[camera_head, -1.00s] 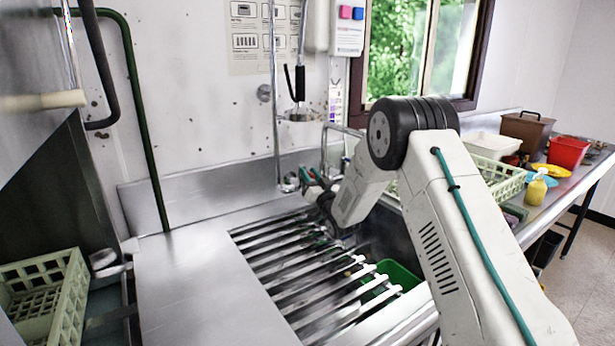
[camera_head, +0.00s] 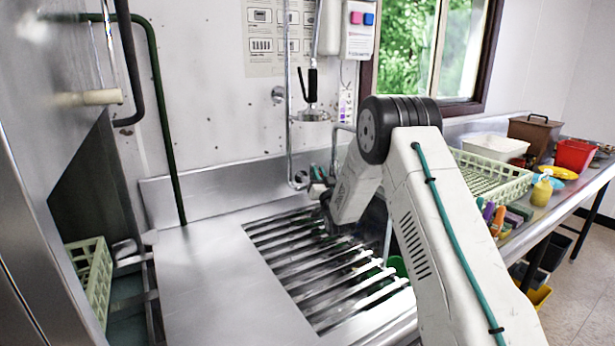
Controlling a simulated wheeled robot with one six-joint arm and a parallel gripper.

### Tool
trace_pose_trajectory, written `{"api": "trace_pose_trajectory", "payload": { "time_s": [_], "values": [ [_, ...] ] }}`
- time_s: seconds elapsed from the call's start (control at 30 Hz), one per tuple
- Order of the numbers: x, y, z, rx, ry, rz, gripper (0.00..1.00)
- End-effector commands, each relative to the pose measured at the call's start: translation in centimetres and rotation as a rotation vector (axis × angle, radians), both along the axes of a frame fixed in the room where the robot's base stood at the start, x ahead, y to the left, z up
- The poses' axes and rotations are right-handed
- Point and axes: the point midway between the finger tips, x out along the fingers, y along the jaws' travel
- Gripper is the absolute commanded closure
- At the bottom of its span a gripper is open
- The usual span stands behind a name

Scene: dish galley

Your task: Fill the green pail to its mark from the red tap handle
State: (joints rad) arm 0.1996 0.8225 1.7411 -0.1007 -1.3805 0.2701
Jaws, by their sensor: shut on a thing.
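The green pail (camera_head: 398,265) shows only as a small patch beside the slatted rack, in the sink area; my arm hides most of it. Its mark and its water level are hidden. My gripper (camera_head: 318,186) is at the tap fittings by the back wall, shut on what seems to be the red tap handle, which the jaws largely cover. A teal-green piece shows beside the jaws. A thin pale upright streak (camera_head: 388,238) stands above the pail beside my arm; it may be running water, but I cannot be sure.
The slatted rack (camera_head: 310,262) and bare steel counter (camera_head: 190,275) lie in front. A black-handled spray hose (camera_head: 312,85) hangs on the wall. A pale crate (camera_head: 490,180), red tub (camera_head: 574,155) and yellow bottle (camera_head: 541,190) stand on the right counter. Another crate (camera_head: 92,275) is at left.

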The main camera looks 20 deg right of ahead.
Motion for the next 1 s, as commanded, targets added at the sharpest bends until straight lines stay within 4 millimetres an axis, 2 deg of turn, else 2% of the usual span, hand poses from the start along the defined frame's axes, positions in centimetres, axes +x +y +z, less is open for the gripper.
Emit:
{"api": "trace_pose_trajectory", "payload": {
  "time_s": [0.1,0.13,0.2,0.47,0.63,0.77,1.0],
  "values": [
    [0.0,0.0,0.0,0.0,0.0,-0.001,1.0],
    [0.0,0.0,0.0,0.0,0.0,-0.001,0.79],
    [0.0,0.0,0.0,0.0,0.0,-0.001,0.65],
    [0.0,0.0,0.0,0.001,0.0,-0.001,0.65],
    [-1.2,0.1,-0.5,0.002,0.002,-0.001,0.65],
    [-3.6,0.4,-1.1,0.001,0.001,0.0,0.65],
    [-9.5,0.9,-1.1,0.002,0.002,-0.001,0.65]
  ]
}}
